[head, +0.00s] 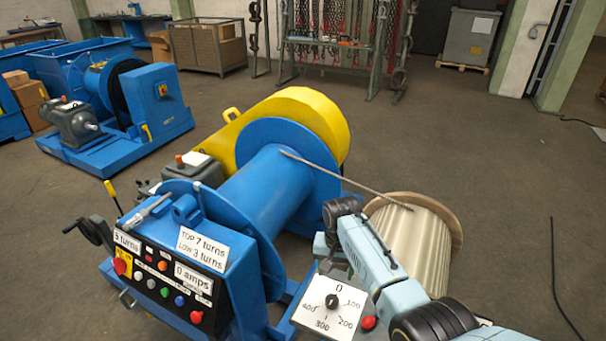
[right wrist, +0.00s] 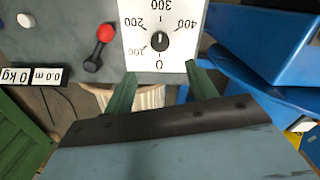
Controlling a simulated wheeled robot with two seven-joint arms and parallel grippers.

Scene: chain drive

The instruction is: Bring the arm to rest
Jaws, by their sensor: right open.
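My right gripper (right wrist: 161,80) shows in the right wrist view with its two green fingers apart and nothing between them. It hangs by the white dial plate (right wrist: 143,22) with a black knob (right wrist: 160,41); contact cannot be told. In the head view my right arm comes in from the lower right, and its gripper (head: 326,252) is mostly hidden, just behind the dial plate (head: 318,317). The dial runs from 0 to 400, and its black knob (head: 332,301) is free of the fingers. My left gripper is not in view.
The blue winch drum (head: 265,190) has a rope (head: 350,183) running to a spool (head: 415,240) beside my right arm. A control panel (head: 165,275) with buttons stands at the lower left. A red-topped lever (right wrist: 105,33) is near the dial. Open floor lies to the right.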

